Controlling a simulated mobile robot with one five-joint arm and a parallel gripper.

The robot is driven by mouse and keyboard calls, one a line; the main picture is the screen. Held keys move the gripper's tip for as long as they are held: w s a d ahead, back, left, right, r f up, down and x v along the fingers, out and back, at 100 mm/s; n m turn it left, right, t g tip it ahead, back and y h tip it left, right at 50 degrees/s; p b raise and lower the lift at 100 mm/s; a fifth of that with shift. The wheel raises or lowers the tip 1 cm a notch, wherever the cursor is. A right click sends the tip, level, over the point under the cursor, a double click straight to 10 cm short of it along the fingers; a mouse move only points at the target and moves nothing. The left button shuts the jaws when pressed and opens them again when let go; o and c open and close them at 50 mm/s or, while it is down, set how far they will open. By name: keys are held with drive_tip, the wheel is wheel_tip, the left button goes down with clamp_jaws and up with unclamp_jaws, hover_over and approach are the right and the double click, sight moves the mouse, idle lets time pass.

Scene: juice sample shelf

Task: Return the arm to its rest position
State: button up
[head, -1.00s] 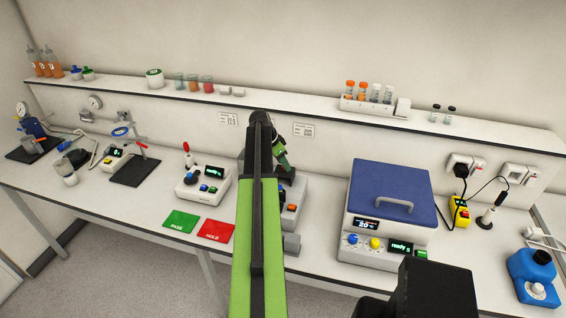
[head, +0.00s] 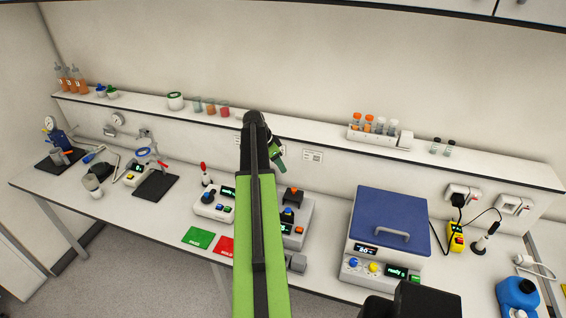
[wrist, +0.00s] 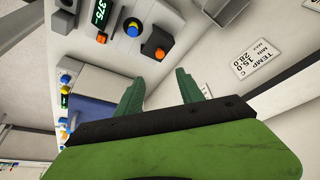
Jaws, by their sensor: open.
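My green arm reaches up the middle of the head view, over the bench. My gripper (head: 277,155) is partly hidden behind the dark end of the arm there. In the wrist view my gripper (wrist: 158,84) shows two green fingers spread apart with nothing between them. Beyond the fingers are the wall with a printed temperature label (wrist: 257,57) and a grey device with a blue knob (wrist: 133,28) and an orange button.
The bench holds a blue-lidded device (head: 390,222) right of my arm, a small grey device (head: 213,204) and a green mat (head: 198,238) left of it. A wall shelf (head: 315,133) carries a tube rack (head: 372,135). A cabinet edge (head: 420,10) crosses the top.

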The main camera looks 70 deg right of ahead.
idle(0.4)
